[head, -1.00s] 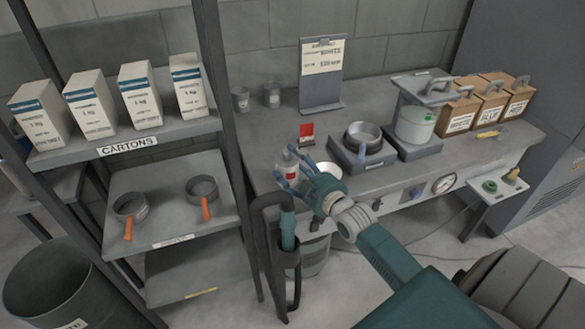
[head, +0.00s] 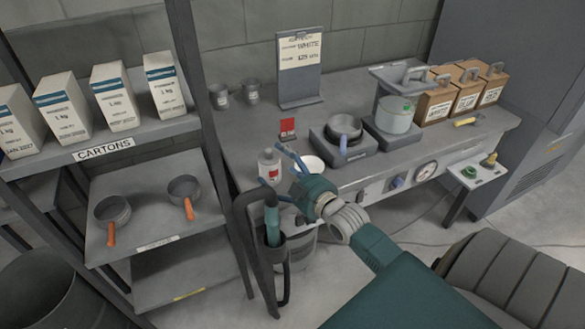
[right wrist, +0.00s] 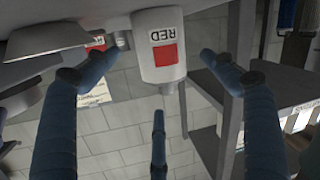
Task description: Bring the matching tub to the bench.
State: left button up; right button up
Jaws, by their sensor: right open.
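A pale bottle (head: 269,168) with a red square stands at the near left of the bench (head: 240,140). In the right wrist view the bottle (right wrist: 158,50) appears upside down and reads "RED". My right gripper (head: 280,168) is open beside it, its blue fingers spread around the bottle's near side. In the right wrist view the fingers (right wrist: 140,72) show gaps to the bottle. A notice (head: 300,55) on a stand reads "WHITE". My left gripper is out of view.
A white bowl (head: 313,164) is close behind my right gripper. A dark pan (head: 344,128) sits on a grey unit. Brown handled boxes (head: 467,97) stand at the right. A rack with cartons (head: 115,97) and orange-handled pans (head: 184,190) is at the left.

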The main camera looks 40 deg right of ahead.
jog(key=s+r, duration=0.1)
jog(key=s, duration=0.8)
jog(key=shift+a+r, duration=0.15)
jog(key=shift+a, duration=0.05)
jog(key=shift+s, duration=0.15)
